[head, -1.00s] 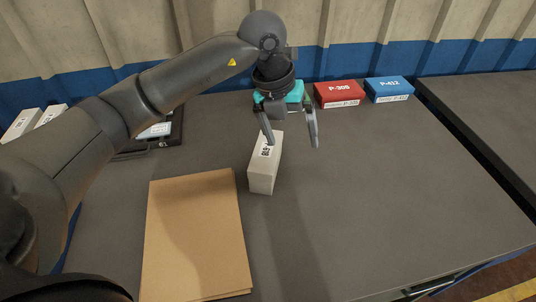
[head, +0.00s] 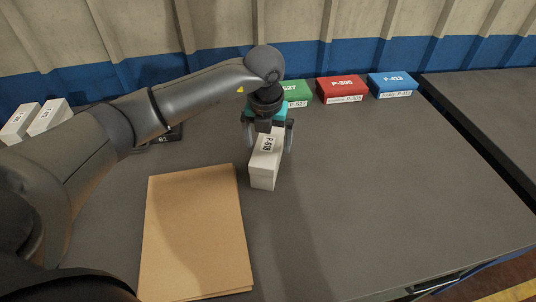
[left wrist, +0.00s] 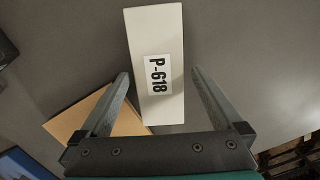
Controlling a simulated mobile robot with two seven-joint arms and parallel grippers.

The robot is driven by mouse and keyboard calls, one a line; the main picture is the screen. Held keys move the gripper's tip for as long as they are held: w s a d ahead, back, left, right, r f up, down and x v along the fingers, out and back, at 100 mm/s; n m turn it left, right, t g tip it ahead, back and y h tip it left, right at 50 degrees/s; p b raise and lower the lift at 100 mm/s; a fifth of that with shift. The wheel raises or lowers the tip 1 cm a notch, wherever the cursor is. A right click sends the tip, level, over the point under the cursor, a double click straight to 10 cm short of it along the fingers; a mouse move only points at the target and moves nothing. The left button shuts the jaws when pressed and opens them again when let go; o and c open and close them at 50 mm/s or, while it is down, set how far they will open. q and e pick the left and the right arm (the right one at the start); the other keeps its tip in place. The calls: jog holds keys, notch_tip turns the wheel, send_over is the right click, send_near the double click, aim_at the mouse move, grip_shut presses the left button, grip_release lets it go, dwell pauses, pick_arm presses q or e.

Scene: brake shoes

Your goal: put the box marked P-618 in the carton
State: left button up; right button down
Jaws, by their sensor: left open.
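The white box marked P-618 (head: 263,172) stands on the grey table, right of the brown carton (head: 195,235). Its label also shows in the left wrist view (left wrist: 158,73). My left gripper (head: 268,140) is open over the box, one finger on each side of it. In the left wrist view the box lies between the fingers (left wrist: 160,75), with a gap at each. I cannot tell how far down the fingers reach. The carton shows as a flat brown surface; I cannot make out its depth. My right gripper is not in view.
Green (head: 298,92), red P-305 (head: 342,89) and blue P-412 (head: 391,85) boxes stand along the back. Two white boxes (head: 48,116) stand at the far left. A dark device (head: 168,135) lies partly behind my arm. The table's right side is clear.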

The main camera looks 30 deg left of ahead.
pick_arm(q)
jog(key=f, duration=0.2)
jog(key=w+f+b, duration=0.1)
jog(key=f, duration=0.2)
jog(key=shift+a, duration=0.2)
jog(key=shift+r, duration=0.1)
jog(key=shift+r, duration=0.1)
grip_shut()
dwell(0.4)
